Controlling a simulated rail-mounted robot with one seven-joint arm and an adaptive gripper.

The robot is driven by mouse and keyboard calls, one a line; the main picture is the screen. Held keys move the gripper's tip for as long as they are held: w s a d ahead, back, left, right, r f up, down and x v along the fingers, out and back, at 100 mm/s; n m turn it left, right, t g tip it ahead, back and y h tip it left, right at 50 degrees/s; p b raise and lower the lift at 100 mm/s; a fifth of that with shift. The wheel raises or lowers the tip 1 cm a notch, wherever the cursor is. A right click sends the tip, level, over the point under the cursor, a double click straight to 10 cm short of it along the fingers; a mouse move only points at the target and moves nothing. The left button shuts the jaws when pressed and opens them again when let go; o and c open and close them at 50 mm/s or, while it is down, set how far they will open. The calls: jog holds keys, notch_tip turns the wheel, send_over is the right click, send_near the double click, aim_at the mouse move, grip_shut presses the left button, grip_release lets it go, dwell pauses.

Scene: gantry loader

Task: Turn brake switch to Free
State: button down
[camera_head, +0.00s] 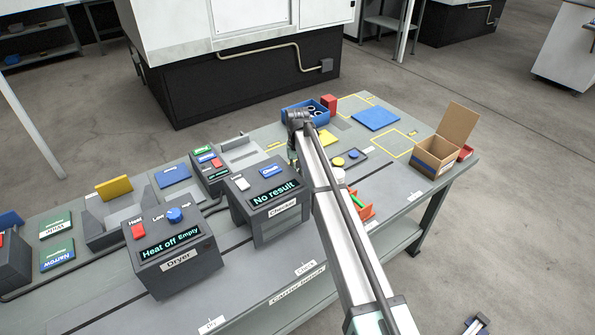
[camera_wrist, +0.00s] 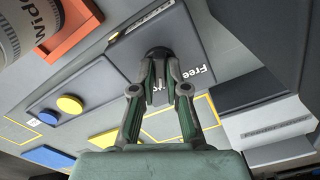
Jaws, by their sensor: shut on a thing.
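The brake switch shows in the wrist view as a dark round knob (camera_wrist: 158,51) on a dark grey panel (camera_wrist: 195,38). White "Free" lettering (camera_wrist: 204,72) is on the panel to the right of the knob. A second label below the knob is partly covered by my fingers. My gripper (camera_wrist: 160,62) has its fingertips closed together at the knob, shut on it. The exact pointing of the knob is hidden by the fingers. In the head view my gripper (camera_head: 293,153) is low over the bench behind the Checker, and my arm hides the switch panel.
The Checker box (camera_head: 262,200) reads "No result" and stands close to my arm. The Dryer box (camera_head: 170,250) is at the left. An orange tray (camera_wrist: 77,28) and blue (camera_wrist: 41,117) and yellow (camera_wrist: 70,105) buttons lie near the switch. An open carton (camera_head: 440,150) stands at right.

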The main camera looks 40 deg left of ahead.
jog(key=shift+f, duration=0.1)
jog(key=n+b, duration=0.2)
jog(key=n, duration=0.3)
jog(key=shift+n, duration=0.4)
jog(key=n+b, duration=0.1)
jog(key=n, duration=0.4)
jog(key=shift+n, duration=0.3)
jog(key=c, duration=1.2)
grip_release()
notch_tip(320, 180, up, 12)
jog(key=shift+r, duration=0.1)
